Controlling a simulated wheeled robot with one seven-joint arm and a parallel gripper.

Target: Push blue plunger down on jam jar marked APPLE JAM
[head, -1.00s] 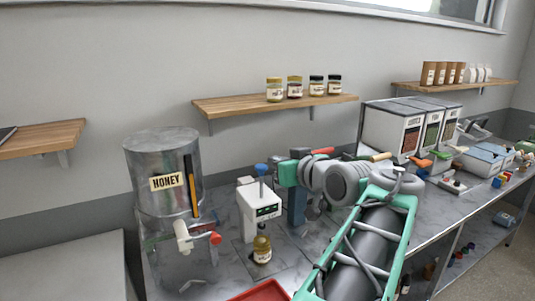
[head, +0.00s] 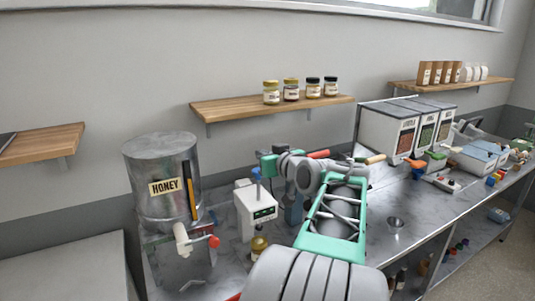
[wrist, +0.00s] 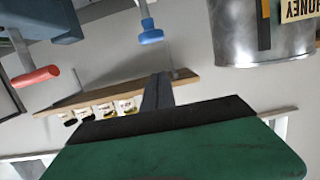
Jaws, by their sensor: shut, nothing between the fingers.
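The blue plunger (head: 257,171) stands up on a stem above the white dispenser (head: 256,212) with a dark display. A yellowish jar (head: 259,246) is under the dispenser, its lower part hidden by my arm; its label is unreadable. My gripper (head: 267,162) is beside the plunger's top, its tip partly hard to make out in the head view. In the wrist view, whose picture is upside down, the closed fingers (wrist: 157,92) hold nothing, and the blue plunger cap (wrist: 150,34) is apart from them.
The metal HONEY tank (head: 163,178) with its tap stands left of the dispenser. A blue press (head: 294,212) with a red-handled lever (head: 318,154) is close on the right, partly behind my arm. Several jars stand on the wall shelf (head: 230,107). Bins (head: 388,137) stand farther right.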

